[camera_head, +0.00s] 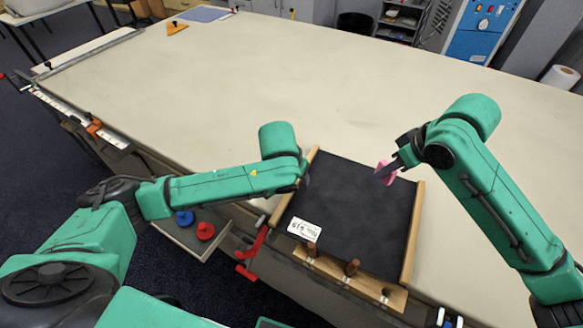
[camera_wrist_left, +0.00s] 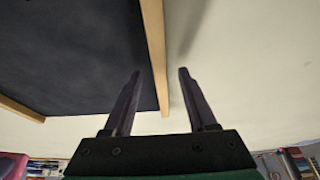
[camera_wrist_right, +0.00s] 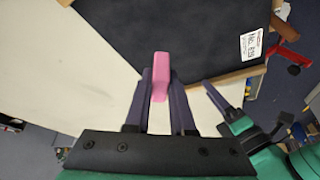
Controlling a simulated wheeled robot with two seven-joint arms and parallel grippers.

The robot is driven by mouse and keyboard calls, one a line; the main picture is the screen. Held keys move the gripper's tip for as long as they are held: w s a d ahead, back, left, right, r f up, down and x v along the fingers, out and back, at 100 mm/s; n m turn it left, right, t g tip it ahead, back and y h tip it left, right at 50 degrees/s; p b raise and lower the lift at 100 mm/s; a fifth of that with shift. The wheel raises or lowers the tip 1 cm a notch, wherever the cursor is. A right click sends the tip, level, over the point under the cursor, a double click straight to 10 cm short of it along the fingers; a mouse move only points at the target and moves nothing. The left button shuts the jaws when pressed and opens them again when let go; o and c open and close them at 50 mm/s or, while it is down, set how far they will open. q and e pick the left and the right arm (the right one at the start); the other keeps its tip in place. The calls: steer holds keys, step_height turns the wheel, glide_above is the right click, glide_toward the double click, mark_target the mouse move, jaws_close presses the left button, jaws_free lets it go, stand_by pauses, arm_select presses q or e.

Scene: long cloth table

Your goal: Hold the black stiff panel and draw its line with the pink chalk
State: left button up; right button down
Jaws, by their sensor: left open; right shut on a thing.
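The black stiff panel (camera_head: 351,212) lies near the table's front edge, with wooden strips along its left and right sides and a white label (camera_head: 303,229) at its lower left. My right gripper (camera_wrist_right: 160,75) is shut on the pink chalk (camera_wrist_right: 160,85); the chalk also shows in the head view (camera_head: 383,173), over the panel's upper right part. I cannot tell whether the chalk touches the surface. My left gripper (camera_wrist_left: 159,73) is open at the panel's left strip (camera_wrist_left: 154,45), which shows between its fingers. In the head view its fingers are mostly hidden by the arm.
A wooden rack with brown pegs (camera_head: 351,268) stands along the panel's front edge. A red clamp (camera_head: 252,250) is at the table edge to its left. A small tray holds blue (camera_head: 185,218) and red (camera_head: 205,231) knobs.

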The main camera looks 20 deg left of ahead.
arm_select(q)
steer(key=shift+x, duration=0.75)
jaws_close()
stand_by(1.9)
